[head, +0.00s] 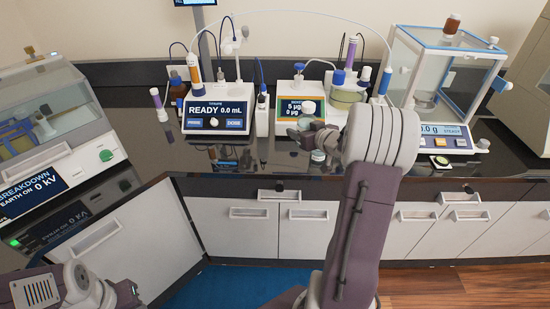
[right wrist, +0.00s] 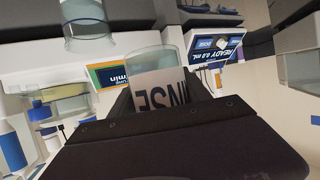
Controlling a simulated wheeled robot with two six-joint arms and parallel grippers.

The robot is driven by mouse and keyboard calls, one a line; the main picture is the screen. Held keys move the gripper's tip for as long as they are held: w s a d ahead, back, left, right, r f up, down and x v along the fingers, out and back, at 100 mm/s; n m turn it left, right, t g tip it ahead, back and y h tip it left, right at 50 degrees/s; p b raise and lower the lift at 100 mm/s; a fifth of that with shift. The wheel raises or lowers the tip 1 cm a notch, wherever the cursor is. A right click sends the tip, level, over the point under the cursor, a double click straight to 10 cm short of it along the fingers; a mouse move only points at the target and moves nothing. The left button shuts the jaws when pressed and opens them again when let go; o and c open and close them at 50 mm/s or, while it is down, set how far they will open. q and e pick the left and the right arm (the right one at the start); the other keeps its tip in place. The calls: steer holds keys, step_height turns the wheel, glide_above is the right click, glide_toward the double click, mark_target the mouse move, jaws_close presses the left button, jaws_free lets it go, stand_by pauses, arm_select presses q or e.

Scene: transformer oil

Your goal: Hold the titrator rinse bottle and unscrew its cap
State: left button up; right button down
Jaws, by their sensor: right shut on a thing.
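The rinse bottle (right wrist: 158,88) shows in the right wrist view as a clear vessel with a white label, on which part of the word RINSE is readable. My right gripper (right wrist: 165,100) is shut on it, with the dark gripper body hiding its lower part.
The titrator (head: 217,112), reading READY 0.0 mL, stands on the dark counter left of my right gripper. A glass-cased balance (head: 440,90) is at the right. White drawers line the counter's front.

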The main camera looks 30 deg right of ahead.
steer(key=shift+w+f, duration=0.2)
steer(key=b, duration=0.3)
glide_above(272, 153)
step_height(272, 153, down, 7)
steer(key=shift+w+r, duration=0.15)
steer(key=shift+r, duration=0.05)
step_height(272, 153, down, 4)
steer(key=shift+r, duration=0.1)
steer(key=shift+d, duration=0.1)
steer(key=shift+f+b, duration=0.2)
steer(key=shift+b, duration=0.1)
steer(key=c, duration=0.5)
jaws_free()
steer(key=shift+f, duration=0.1)
